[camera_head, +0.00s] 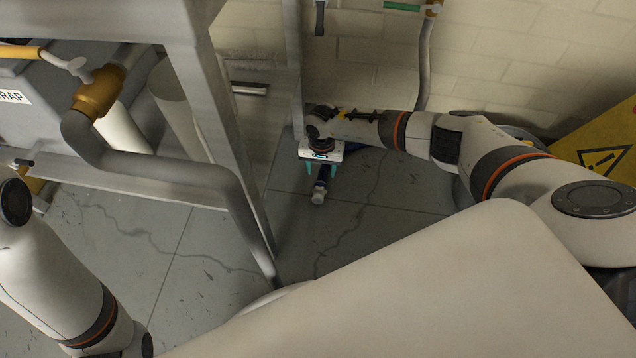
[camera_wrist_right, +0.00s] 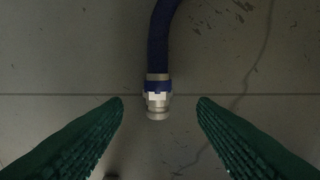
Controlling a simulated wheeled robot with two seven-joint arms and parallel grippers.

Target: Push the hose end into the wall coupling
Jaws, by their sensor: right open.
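The hose end (camera_head: 319,195) is a pale metal fitting low over the grey floor. In the right wrist view the hose end (camera_wrist_right: 157,103) has a blue collar on a dark blue hose (camera_wrist_right: 162,40). My right gripper (camera_head: 307,178) points down over it. In the right wrist view my right gripper (camera_wrist_right: 160,103) is open, its green fingers either side of the fitting with gaps on both sides. At the wall, a brass fitting (camera_head: 432,9) with a green handle tops a grey pipe; I cannot tell whether this is the wall coupling. My left gripper is out of view.
A grey metal frame (camera_head: 205,105) stands left of my right gripper. A bent grey pipe (camera_head: 180,172) with a brass joint (camera_head: 97,92) runs along it. A yellow warning sign (camera_head: 600,150) leans at right. Cracked floor (camera_head: 355,225) is open before the hose end.

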